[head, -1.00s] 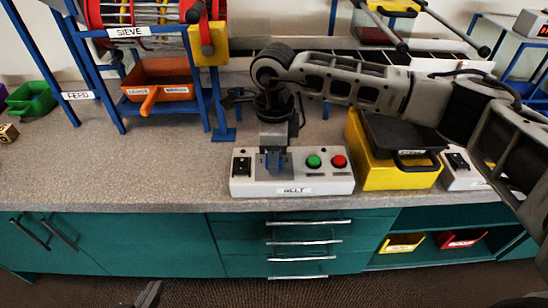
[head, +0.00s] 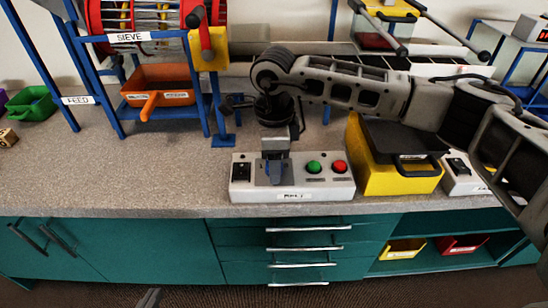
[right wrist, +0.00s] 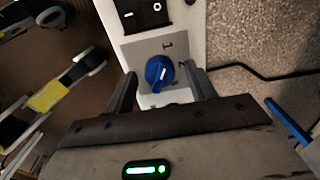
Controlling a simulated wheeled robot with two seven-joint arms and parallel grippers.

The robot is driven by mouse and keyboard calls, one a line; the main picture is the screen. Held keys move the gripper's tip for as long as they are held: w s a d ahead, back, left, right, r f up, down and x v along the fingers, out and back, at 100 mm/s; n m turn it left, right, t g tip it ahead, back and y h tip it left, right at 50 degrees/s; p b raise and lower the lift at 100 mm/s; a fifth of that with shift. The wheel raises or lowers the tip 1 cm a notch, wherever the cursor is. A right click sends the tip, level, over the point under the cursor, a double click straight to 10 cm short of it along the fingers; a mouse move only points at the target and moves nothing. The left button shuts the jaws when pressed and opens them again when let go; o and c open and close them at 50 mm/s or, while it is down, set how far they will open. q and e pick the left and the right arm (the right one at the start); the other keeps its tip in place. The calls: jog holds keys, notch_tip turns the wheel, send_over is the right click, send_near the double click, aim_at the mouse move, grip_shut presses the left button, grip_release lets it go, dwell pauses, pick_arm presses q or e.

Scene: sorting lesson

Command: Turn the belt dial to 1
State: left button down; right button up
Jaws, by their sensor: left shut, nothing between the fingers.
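The belt control box (head: 325,190), white with a label reading BELT, sits near the front edge of the worktop. Its blue dial (right wrist: 160,72) shows in the right wrist view, with a pale pointer line and the marks 1 and 2 beyond it. The pointer lies slantwise; I cannot tell exactly which mark it meets. My right gripper (head: 274,172) reaches down over the dial. In the right wrist view its fingers (right wrist: 162,90) stand apart on either side of the dial, with gaps visible. My left gripper (head: 148,299) is shut and empty, partly cut off at the bottom edge.
On the box are a black switch (head: 241,172), a green button (head: 314,167) and a red button (head: 339,167). A yellow bin (head: 385,178) with a black lid stands close at the right. The blue sieve frame (head: 206,110) stands behind left.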

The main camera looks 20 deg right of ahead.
notch_tip(320, 180, up, 16)
jog(key=p, duration=0.1)
dwell(0.5)
